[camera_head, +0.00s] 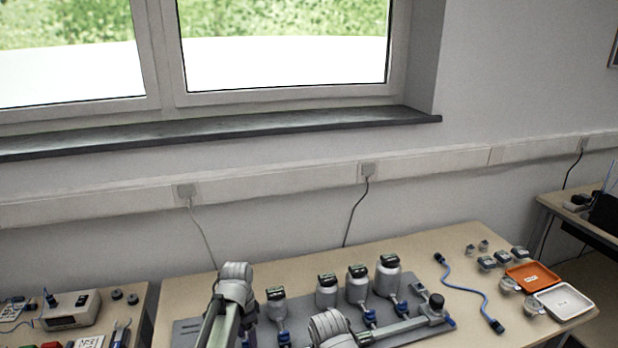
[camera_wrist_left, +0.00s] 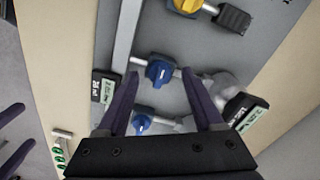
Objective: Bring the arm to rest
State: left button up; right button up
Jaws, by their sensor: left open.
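Another arm link of mine (camera_head: 330,327) is at the bottom centre. Two purple fingers, apparently my right gripper (camera_wrist_left: 14,135), stand apart at the left edge of the wrist view.
Several grey canisters with dark displays, such as one at the right (camera_head: 388,279), stand on the plate. A blue cable (camera_head: 467,287), orange tray (camera_head: 531,276) and white tray (camera_head: 564,302) lie to the right. A boxy instrument (camera_head: 70,311) stands on the left table.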

pick_arm(q)
jog(key=m, duration=0.3)
jog(key=shift+m, duration=0.4)
dwell(0.3)
